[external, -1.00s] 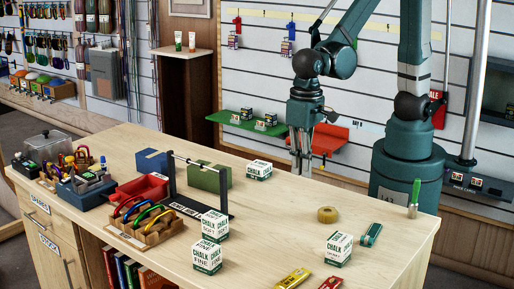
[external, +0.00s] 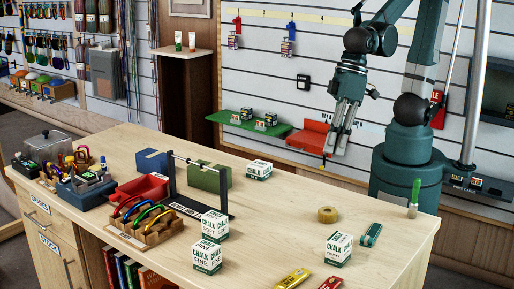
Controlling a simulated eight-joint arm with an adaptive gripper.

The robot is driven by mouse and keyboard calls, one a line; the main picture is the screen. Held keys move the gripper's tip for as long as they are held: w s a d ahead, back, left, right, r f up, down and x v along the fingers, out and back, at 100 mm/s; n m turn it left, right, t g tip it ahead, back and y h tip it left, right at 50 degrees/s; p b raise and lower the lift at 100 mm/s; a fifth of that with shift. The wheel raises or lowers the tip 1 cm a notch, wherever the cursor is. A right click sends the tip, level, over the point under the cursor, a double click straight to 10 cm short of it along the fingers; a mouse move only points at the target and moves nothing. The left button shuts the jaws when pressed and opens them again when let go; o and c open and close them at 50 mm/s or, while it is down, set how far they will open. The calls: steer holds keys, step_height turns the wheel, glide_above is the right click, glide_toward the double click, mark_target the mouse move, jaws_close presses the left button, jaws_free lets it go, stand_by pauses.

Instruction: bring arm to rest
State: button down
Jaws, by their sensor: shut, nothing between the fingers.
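My gripper (external: 337,148) hangs in the air above the back right part of the wooden counter (external: 292,222), close to my base. Its fingers point down and slightly left, and they are shut with nothing held. Behind the fingers, in the picture, is the red wall shelf (external: 308,140). The arm is bent, with the elbow high at the top right.
Chalk boxes (external: 258,170) (external: 338,249) (external: 208,258), a tape roll (external: 327,214), a green-handled tool (external: 415,193) and a teal item (external: 371,234) stand on the counter. A black rail stand (external: 174,182), a red bin (external: 142,188) and a carabiner crate (external: 146,232) fill the left.

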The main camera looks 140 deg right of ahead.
steer(key=s+a+r+n+t+b, duration=0.1)
steer(key=s+a+r+n+t, duration=0.1)
steer(key=s+a+n, duration=0.4)
steer(key=shift+s+r+n+t+b, duration=0.4)
steer(key=shift+n+t, duration=0.4)
steer(key=shift+n, duration=0.7)
steer(key=shift+a, duration=0.1)
steer(key=shift+f, duration=0.1)
stand_by(3.3)
step_height(320, 180, down, 12)
steer(key=b, duration=1.2)
steer(key=shift+f+b, duration=0.15)
steer(key=shift+b, duration=0.15)
stand_by(0.4)
